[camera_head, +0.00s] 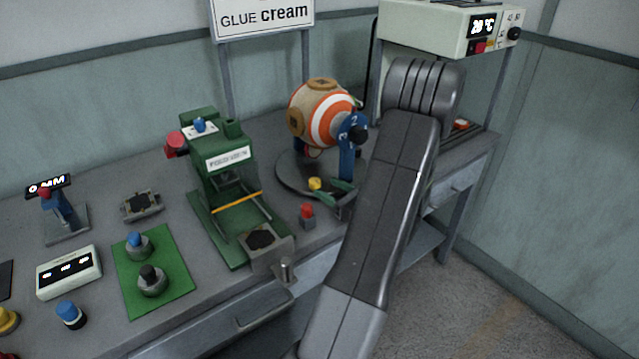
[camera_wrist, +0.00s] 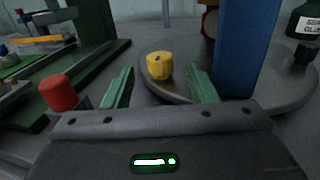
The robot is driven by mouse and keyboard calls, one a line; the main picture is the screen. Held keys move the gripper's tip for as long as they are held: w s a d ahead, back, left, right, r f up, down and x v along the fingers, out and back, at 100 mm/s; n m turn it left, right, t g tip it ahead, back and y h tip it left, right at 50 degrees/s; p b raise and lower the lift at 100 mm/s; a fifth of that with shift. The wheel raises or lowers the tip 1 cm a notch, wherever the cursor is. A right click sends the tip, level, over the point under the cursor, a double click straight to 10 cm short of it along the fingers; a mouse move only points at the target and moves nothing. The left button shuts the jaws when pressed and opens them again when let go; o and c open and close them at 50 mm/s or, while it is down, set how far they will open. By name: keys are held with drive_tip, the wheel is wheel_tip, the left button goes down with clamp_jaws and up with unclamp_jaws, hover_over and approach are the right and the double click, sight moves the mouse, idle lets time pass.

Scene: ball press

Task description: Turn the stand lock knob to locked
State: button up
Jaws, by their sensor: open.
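A yellow knob (camera_head: 315,184) sits on the round grey base (camera_head: 290,182) of the ball stand and looks like the stand lock knob. It also shows in the wrist view (camera_wrist: 160,66), upright with a small dark mark on top. My gripper (camera_head: 332,193) has green fingers, spread open and empty. In the wrist view my gripper (camera_wrist: 160,80) points at the knob, which lies just beyond and between the fingertips. I see no contact. The striped orange and white ball (camera_head: 327,120) is held above the base by a blue post (camera_head: 347,160).
A red knob (camera_head: 307,212) stands left of my gripper at the table's front edge. A green press (camera_head: 222,180) stands farther left. The blue post (camera_wrist: 236,50) rises close behind my right finger. A dark bottle (camera_wrist: 304,22) shows at the upper right.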

sight(318, 184)
drive_tip(key=shift+x, duration=2.15)
drive_tip(key=shift+c, duration=0.4)
drive_tip(key=c, duration=0.9)
drive_tip(key=shift+s+a+f+m+t+h+b, duration=0.1)
drive_tip(key=shift+m+t+h+b, duration=0.4)
drive_tip(key=shift+t+h, duration=0.05)
drive_tip(key=shift+a+f+m+t+h+b, duration=0.1)
drive_tip(key=shift+m+t+h+b, duration=0.4)
drive_tip(key=shift+t+h, duration=0.05)
drive_tip(key=shift+r+m+t+h+b, duration=0.2)
drive_tip(key=shift+m+t+h+b, duration=0.25)
drive_tip(key=shift+h, duration=0.25)
drive_tip(key=o, duration=1)
drive_tip(key=v, duration=1.4)
